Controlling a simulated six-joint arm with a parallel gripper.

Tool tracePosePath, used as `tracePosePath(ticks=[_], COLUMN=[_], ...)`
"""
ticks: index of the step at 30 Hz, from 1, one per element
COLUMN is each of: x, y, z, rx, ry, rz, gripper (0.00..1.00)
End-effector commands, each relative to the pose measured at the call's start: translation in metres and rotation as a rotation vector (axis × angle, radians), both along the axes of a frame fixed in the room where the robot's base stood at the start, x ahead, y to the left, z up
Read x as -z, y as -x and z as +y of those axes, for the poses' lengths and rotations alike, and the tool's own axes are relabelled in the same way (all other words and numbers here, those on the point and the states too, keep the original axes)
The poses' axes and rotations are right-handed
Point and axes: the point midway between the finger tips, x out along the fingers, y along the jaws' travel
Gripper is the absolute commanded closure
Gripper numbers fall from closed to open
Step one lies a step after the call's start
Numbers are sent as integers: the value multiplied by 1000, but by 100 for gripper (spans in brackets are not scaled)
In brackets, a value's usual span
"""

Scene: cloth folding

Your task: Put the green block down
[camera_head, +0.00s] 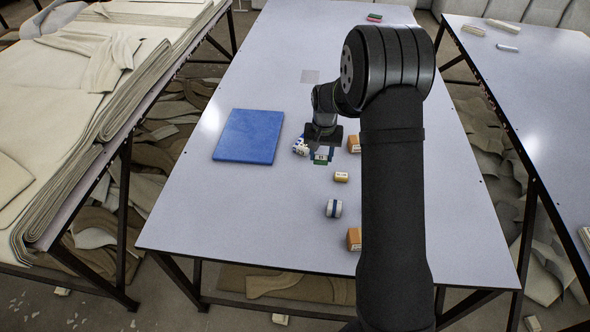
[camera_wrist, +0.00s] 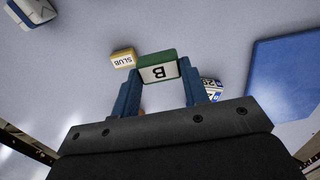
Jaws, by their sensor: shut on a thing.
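A green block (camera_wrist: 157,57) with a white label marked B is between the two blue fingers of my gripper (camera_wrist: 160,85) in the wrist view. The fingers are shut on it. In the head view my gripper (camera_head: 321,148) points down over the middle of the table, with the green block (camera_head: 320,162) at its lower end. I cannot tell whether the block touches the table or hangs just above it.
On the grey table (camera_head: 240,210), a blue cloth (camera_head: 248,136) lies left. A blue-white block (camera_head: 300,146), a brown box (camera_head: 354,144) and a yellow block (camera_head: 341,177) are close by. A striped block (camera_head: 334,208) and another brown box (camera_head: 354,238) are nearer.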

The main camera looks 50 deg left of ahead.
Motion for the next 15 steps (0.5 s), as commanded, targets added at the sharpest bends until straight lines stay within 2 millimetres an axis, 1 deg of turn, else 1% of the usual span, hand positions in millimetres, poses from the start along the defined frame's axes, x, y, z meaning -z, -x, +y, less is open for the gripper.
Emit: tracePosePath(ticks=[1, 3, 9, 12, 15], x=[9, 19, 43, 50, 53], y=[8, 16, 38, 44, 46], z=[11, 25, 59, 69, 74], rx=[-5, -5, -3, -3, -1], ry=[1, 1, 1, 0, 0], rz=[1, 1, 1, 0, 0], gripper=[81, 81, 81, 81, 81])
